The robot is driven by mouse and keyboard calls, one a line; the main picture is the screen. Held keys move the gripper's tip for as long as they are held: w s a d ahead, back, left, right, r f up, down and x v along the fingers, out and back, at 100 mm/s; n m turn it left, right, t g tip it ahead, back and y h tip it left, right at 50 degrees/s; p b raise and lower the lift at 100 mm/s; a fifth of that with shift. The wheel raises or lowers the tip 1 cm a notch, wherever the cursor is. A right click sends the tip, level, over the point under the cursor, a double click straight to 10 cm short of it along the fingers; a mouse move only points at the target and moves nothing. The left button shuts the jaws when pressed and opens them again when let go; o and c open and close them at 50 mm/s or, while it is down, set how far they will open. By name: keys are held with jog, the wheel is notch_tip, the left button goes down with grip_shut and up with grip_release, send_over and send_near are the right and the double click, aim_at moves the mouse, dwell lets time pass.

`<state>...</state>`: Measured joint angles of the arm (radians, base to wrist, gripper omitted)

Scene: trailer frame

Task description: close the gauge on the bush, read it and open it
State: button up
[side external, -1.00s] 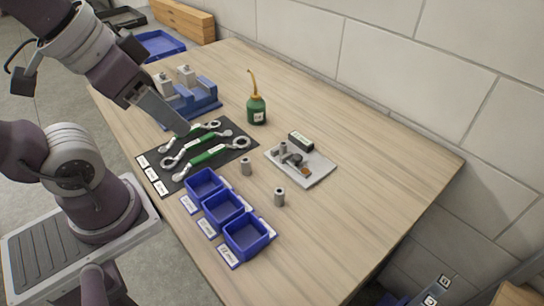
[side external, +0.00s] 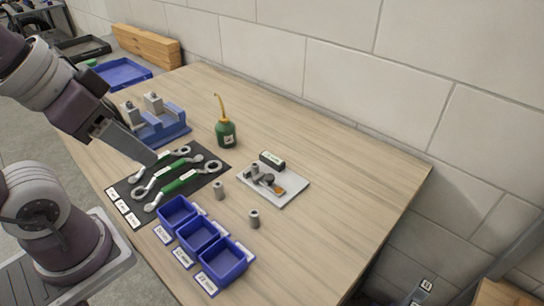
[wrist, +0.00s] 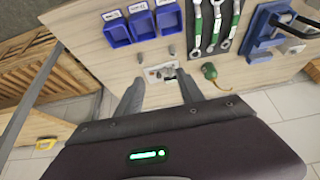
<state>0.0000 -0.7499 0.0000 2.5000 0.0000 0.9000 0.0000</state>
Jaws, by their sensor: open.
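The gauge sits on a light grey plate (side external: 289,188) on the bench, with a black display block (side external: 272,160) at its back edge and an orange part at the front. Two grey bushes stand upright on the bench in front of it, one to the left (side external: 218,190) and one nearer (side external: 254,219). I cannot tell whether a bush is between the gauge's jaws. My gripper (wrist: 160,94) is open and empty. In the side view its finger (side external: 146,153) is above the wrench mat, left of the gauge. In the wrist view the gauge plate (wrist: 160,72) shows beyond the fingertips.
Three blue bins (side external: 198,236) with labels stand at the front edge. Green-handled wrenches lie on a black mat (side external: 207,185). A green oil can (side external: 226,134) stands behind the gauge, near a blue fixture (side external: 170,128). The bench's right side is clear.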

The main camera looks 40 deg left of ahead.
jog(key=n+g, duration=0.5)
jog(key=n, duration=0.4)
send_over(270, 176)
jog(key=f, duration=1.3)
jog(key=shift+s+f, duration=0.1)
jog(key=shift+s, duration=0.2)
jog(key=shift+g, duration=0.3)
jog(key=f, duration=0.8)
jog(key=shift+w+f, duration=0.15)
jog(key=shift+w, duration=0.1)
grip_shut()
